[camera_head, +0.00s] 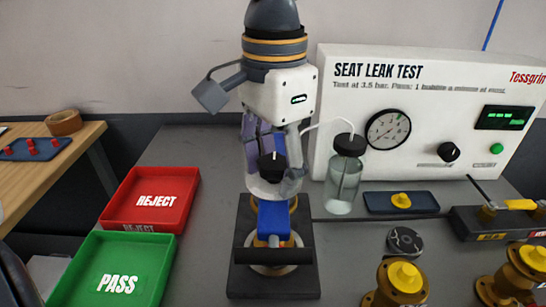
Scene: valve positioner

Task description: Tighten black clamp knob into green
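The black clamp knob (272,167), with a white mark on its top, shows in the middle of the head view, above a blue block (273,220) of the clamp. The clamp stands on a black base plate (244,283) with a dark crossbar. My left gripper (268,182) hangs from above, pointing down, with its white body over the clamp. Its purple and grey fingers are right by the knob and overlap it in the picture. I cannot tell whether they grip it. No green mark is readable on the clamp. My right gripper is not in view.
Left stand a red REJECT tray (187,192) and green PASS tray (85,245). A capped bottle (343,180) with a tube stands close to my gripper's right. The leak tester (430,70) is behind. Brass valves (400,275) and a blue tray (372,203) are right.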

